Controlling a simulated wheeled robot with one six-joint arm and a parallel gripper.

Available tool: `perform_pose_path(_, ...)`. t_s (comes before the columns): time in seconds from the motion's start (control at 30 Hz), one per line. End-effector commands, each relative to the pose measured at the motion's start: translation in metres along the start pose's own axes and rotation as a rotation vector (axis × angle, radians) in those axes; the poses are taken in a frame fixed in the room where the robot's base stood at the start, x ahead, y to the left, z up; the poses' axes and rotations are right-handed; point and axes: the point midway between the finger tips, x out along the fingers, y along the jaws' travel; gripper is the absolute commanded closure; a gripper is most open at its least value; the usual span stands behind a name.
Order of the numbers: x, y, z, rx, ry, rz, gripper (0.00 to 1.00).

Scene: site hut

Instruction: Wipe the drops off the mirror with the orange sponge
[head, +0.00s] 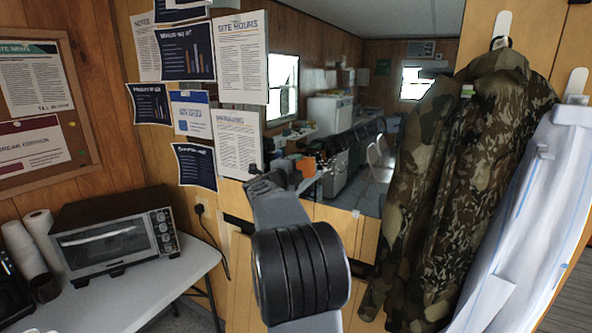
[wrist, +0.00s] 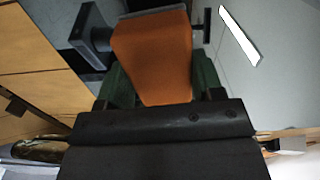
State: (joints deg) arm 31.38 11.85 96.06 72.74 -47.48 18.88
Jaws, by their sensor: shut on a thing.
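The orange sponge (wrist: 152,60) is held between the dark green fingers of my gripper (wrist: 150,85) in the wrist view. In the head view my gripper (head: 275,175) is at the lower left part of the mirror (head: 345,22). A small orange patch shows beside it there; I cannot tell whether it is the sponge or its reflection. The mirror reflects the room, with windows and a fridge. I cannot make out drops on the glass. Whether the sponge touches the mirror is unclear.
A camouflage jacket (head: 465,165) and a pale garment (head: 525,215) hang at the right, covering part of the mirror. Pinned papers (head: 238,55) are on the left. A toaster oven (head: 112,240) and paper rolls (head: 42,235) stand on a white table (head: 135,285).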

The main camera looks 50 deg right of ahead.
Motion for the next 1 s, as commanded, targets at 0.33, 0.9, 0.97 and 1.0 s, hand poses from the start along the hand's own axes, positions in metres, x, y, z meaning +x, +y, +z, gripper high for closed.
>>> perform_pose_path(0.33,0.006,0.000,0.000,-0.001,0.000,0.000,0.58)
perform_pose_path(0.9,0.018,0.000,0.000,0.000,0.000,0.000,0.58)
perform_pose_path(0.97,0.019,0.000,0.000,0.000,0.000,0.000,0.58)
perform_pose_path(1.0,0.019,0.000,0.000,0.000,0.000,0.000,0.58)
